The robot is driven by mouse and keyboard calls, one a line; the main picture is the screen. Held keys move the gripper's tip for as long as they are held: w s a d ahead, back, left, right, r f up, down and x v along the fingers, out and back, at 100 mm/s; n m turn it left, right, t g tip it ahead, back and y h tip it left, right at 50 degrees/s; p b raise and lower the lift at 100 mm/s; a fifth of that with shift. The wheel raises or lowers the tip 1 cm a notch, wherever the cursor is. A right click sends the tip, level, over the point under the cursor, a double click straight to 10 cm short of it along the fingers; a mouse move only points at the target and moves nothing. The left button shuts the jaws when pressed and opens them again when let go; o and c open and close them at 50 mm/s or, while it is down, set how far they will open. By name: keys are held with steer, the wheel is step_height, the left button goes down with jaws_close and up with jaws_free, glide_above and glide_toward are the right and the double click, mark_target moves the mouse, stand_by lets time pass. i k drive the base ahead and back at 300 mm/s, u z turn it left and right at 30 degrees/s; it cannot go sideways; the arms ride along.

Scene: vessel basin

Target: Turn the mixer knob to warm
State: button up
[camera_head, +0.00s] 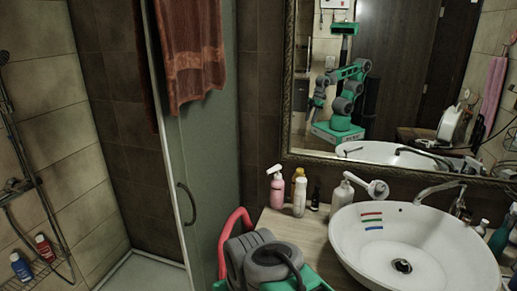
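A white vessel basin (420,262) stands on the counter at the lower right, with short red, green and blue stripes on its inner wall. A metal faucet (437,189) curves over its back rim. A white piece with a round end (378,188) sticks out at the basin's back left. I cannot tell whether this piece is the mixer knob, or which way the knob is set. Grey and green links of my own arm show at the bottom centre, left of the basin. My gripper does not show directly, and my arm's end is too small to read in the mirror.
A pink bottle (277,189), a white bottle (300,197) and a pump bottle (342,193) stand on the wooden counter (305,232) left of the basin. A framed mirror (405,80) hangs above. A glass shower door (210,150) with a towel (190,50) stands left.

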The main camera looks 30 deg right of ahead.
mark_target(380, 188)
steer(key=z, duration=2.05)
